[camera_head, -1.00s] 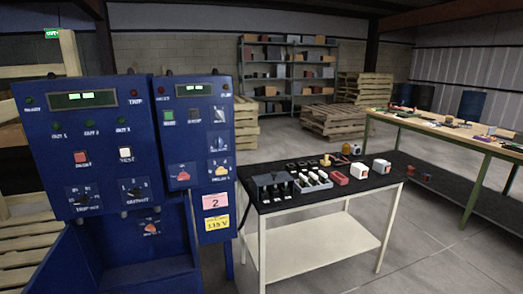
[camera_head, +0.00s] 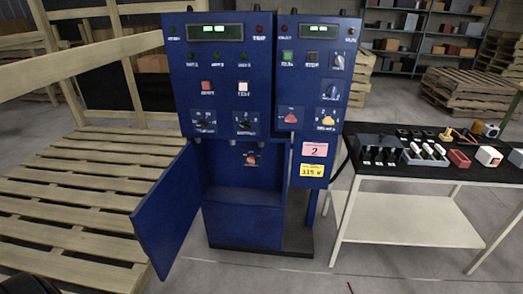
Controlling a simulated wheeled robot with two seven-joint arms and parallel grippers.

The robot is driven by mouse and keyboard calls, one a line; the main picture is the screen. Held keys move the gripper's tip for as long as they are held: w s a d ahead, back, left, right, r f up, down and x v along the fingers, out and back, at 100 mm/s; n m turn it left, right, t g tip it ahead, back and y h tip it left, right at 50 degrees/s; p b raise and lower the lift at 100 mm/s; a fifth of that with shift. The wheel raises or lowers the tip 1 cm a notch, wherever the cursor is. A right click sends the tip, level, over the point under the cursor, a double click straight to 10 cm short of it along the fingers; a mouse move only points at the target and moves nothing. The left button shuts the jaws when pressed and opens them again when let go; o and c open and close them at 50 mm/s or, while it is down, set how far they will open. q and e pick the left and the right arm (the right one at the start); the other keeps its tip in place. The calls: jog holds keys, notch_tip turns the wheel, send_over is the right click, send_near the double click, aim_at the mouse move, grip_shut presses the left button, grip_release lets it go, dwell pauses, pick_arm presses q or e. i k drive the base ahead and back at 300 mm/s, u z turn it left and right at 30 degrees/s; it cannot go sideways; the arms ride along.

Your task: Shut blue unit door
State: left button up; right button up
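The blue unit (camera_head: 222,80) stands upright in the middle of the head view, with displays, buttons and knobs on its front. Its blue door (camera_head: 166,215) hangs open at the lower left, swung out towards me and to the left. The lower compartment (camera_head: 240,180) behind it is exposed. A dark shape at the bottom left corner may be part of my own arm, but no fingertips show. Neither my left nor my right gripper is in view.
Wooden pallets (camera_head: 70,205) lie on the floor to the left, close to the open door. A black-topped table (camera_head: 400,172) with several small parts stands to the right of the unit. The grey floor in front of the unit is clear.

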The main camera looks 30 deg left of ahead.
aim_at(161, 222)
jog(key=u, duration=0.15)
jog(key=i, duration=0.6)
jog(key=u, duration=1.05)
